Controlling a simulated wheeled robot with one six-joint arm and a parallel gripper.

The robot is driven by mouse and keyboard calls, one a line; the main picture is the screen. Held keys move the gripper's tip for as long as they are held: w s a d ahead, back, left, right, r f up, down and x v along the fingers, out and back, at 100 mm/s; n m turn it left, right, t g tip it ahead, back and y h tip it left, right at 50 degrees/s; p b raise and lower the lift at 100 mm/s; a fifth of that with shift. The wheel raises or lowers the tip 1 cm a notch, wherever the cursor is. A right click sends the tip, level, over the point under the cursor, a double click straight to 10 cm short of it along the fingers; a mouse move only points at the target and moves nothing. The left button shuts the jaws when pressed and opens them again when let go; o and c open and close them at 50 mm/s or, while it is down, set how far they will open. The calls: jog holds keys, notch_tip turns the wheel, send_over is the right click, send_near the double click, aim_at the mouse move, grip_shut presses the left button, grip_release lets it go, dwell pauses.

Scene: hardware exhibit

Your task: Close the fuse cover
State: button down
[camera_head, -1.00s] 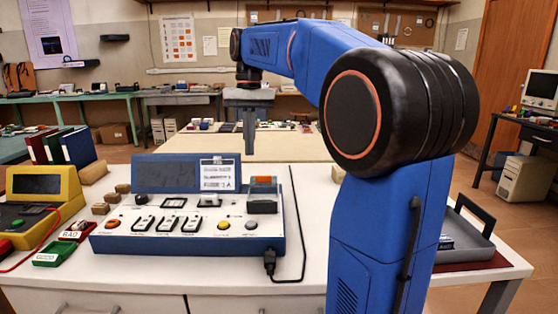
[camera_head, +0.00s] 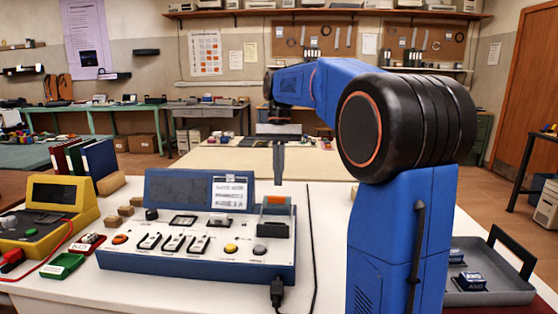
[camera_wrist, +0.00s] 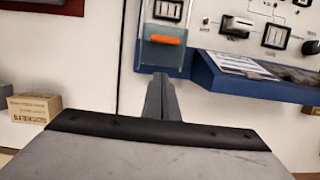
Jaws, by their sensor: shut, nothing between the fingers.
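The fuse cover (camera_head: 277,222) is a clear, smoky piece at the back right of the blue and white console (camera_head: 200,265). An orange fuse part shows at its top in the head view. The cover looks raised, but its exact angle is hard to tell. In the wrist view the clear cover (camera_wrist: 160,60) and the orange part (camera_wrist: 166,40) are just ahead of the fingers. My gripper (camera_head: 279,182) is shut and empty, pointing down behind the cover. Its fingertips (camera_wrist: 160,78) appear close to the cover's edge; I cannot tell if they touch.
The console's tilted display (camera_head: 180,190) stands left of the cover. A black cable (camera_head: 278,290) leaves the console's front right. A yellow meter (camera_head: 45,215) is at the left, a grey tray (camera_head: 490,290) at the right. A cardboard box (camera_wrist: 35,107) shows in the wrist view.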

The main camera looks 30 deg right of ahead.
aim_at(274, 200)
jog(key=shift+x, duration=0.9)
jog(key=shift+s+a+r, duration=0.1)
jog(key=shift+s+a, duration=0.6)
jog(key=shift+s, duration=0.25)
jog(key=shift+s+a, duration=0.45)
jog(key=shift+s, duration=0.25)
jog(key=s+a, duration=0.1)
jog(key=s, duration=0.1)
jog(key=s+a, duration=0.1)
jog(key=s, duration=0.1)
jog(key=s+a, duration=0.2)
jog(key=shift+a, duration=0.1)
jog(key=shift+s+a, duration=0.2)
jog(key=shift+s, duration=0.3)
